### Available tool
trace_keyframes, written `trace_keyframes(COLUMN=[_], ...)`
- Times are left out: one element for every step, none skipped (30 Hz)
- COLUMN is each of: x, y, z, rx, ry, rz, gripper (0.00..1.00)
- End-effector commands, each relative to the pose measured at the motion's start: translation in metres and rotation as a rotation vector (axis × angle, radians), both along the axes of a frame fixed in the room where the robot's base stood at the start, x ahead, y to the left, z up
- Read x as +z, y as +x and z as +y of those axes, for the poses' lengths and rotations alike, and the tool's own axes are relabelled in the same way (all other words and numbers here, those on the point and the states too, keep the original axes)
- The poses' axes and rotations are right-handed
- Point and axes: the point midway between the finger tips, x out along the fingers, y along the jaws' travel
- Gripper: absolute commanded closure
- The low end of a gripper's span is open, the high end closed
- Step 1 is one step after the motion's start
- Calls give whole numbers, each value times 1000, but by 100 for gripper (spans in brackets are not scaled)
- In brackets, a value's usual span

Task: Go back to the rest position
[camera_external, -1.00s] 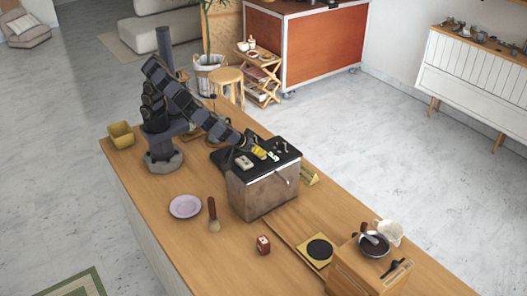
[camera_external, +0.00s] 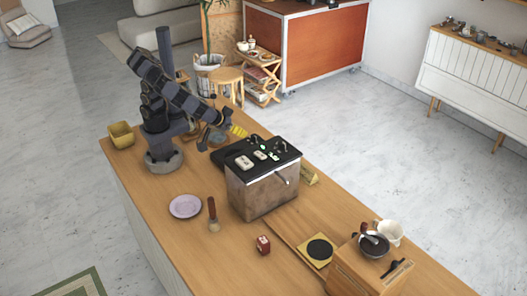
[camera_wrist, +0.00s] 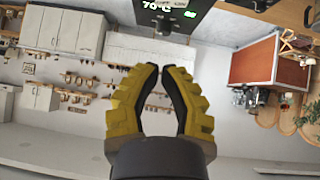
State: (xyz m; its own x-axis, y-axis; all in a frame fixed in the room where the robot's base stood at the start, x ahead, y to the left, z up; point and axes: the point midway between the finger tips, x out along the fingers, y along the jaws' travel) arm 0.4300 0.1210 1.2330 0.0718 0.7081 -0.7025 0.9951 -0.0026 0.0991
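My gripper (camera_external: 238,131) has yellow ribbed fingers with dark inner pads. In the external view it hangs in the air beyond the back left corner of the coffee machine (camera_external: 262,192), clear of its black top. In the wrist view my gripper (camera_wrist: 160,68) has its fingertips together, with an empty gap between the fingers lower down; nothing is held. My arm is folded up and back over its base at the left part of the counter (camera_external: 150,205). The machine's lit display (camera_wrist: 162,6) shows at the top edge of the wrist view.
A yellow bin (camera_external: 121,134) stands beside my base. A lilac plate (camera_external: 185,206), a brush (camera_external: 213,215) and a small red box (camera_external: 263,245) lie on the counter. A wooden box (camera_external: 368,272), a pan (camera_external: 373,246) and a white jug (camera_external: 390,232) are at the right.

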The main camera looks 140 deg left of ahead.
Motion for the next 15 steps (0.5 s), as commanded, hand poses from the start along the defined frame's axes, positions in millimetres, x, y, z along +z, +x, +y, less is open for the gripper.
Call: trace_keyframes(x=[0,0,0,0,0,0,1,3,6,9,13,18,21,25,26], y=[0,0,0,0,0,0,-2,-4,-9,-15,-23,-38,-50,-63,-84], z=[0,0,0,0,0,0,1,1,3,4,5,7,8,8,6], rx=[0,0,0,0,0,0,-1,-2,-9,-16,-27,-46,-66,-94,-139], ry=[0,0,0,0,0,0,-1,-4,-10,-17,-27,-47,-70,-95,-138], rz=[0,0,0,0,0,0,4,9,25,41,62,103,138,174,233], gripper=[100,100,100,100,100,100,100,100,100,100,100,100,100,100,100])
